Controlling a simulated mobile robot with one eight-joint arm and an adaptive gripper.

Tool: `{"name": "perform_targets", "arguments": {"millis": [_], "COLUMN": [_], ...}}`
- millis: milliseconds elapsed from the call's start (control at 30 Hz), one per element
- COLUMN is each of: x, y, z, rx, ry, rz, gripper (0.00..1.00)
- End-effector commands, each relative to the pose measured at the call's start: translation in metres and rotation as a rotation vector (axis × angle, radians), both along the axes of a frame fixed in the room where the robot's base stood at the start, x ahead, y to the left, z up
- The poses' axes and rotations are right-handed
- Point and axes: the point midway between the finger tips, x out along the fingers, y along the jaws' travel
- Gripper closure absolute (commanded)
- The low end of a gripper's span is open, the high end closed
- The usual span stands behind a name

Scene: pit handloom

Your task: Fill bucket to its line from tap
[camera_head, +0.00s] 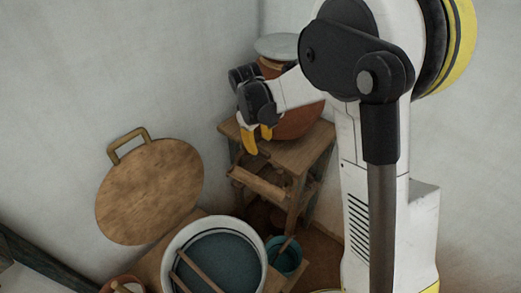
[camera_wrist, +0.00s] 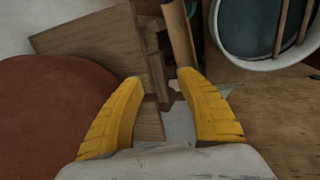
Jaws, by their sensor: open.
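A small teal bucket (camera_head: 291,261) stands on the floor at the lower middle of the head view, partly hidden behind a white-rimmed tub. Its fill line cannot be made out. A large terracotta pot (camera_head: 304,122) stands on a wooden stand, partly hidden by my arm; its side also shows in the wrist view (camera_wrist: 45,120). I cannot make out a tap in either view. My gripper (camera_head: 258,142) is in front of the pot, near the stand's left edge. In the wrist view its yellow fingers (camera_wrist: 161,76) are apart with nothing held between them.
The wooden stand (camera_head: 285,157) has a lower shelf. The white-rimmed tub (camera_head: 169,262) holds dark blue contents with wooden sticks across it. A round wooden lid (camera_head: 150,192) leans against the wall. A pale dish (camera_head: 277,45) sits above the pot.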

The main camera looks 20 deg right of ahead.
Motion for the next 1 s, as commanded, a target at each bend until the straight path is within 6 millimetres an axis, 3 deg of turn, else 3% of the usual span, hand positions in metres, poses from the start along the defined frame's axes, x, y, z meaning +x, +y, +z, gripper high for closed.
{"name": "perform_targets", "arguments": {"millis": [100, 300, 667, 800, 833, 1000], "x": [0.003, 0.005, 0.006, 0.006, 0.006, 0.006], "y": [-0.004, -0.008, -0.009, -0.009, -0.009, -0.009], "z": [-0.025, -0.049, -0.053, -0.053, -0.053, -0.054], "rx": [0.0, 0.001, 0.001, 0.001, 0.001, 0.001], "ry": [0.0, -0.001, -0.001, -0.001, -0.001, -0.001], "rz": [0.0, 0.0, 0.0, 0.0, 0.0, 0.0], "gripper": [0.57, 0.57, 0.57, 0.94, 1.0, 1.0]}}
